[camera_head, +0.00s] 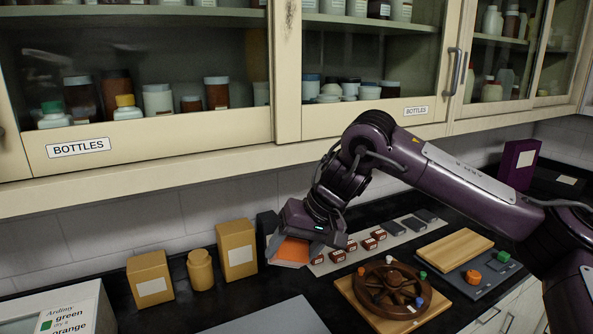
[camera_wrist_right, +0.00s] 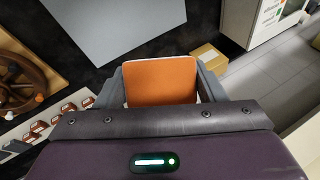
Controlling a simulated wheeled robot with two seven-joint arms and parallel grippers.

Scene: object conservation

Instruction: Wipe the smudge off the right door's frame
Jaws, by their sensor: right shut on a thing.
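A dark smudge (camera_head: 290,18) marks the cream left upright of the right door's frame (camera_head: 288,85), near the top edge of the head view. My right gripper (camera_head: 291,247) is well below the door, over the counter, pointing down. It is shut on an orange pad with a pale edge (camera_head: 291,252). In the right wrist view the orange pad (camera_wrist_right: 160,82) sits between the two grey fingers of the right gripper (camera_wrist_right: 162,92). My left gripper is not in view.
Yellow containers (camera_head: 236,248) stand left of the gripper. A wooden wheel (camera_head: 392,290), small red boxes (camera_head: 337,256) and a wooden board (camera_head: 454,249) lie to the right. The cabinet's lower ledge (camera_head: 200,172) overhangs the counter. A grey panel (camera_head: 265,318) lies in front.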

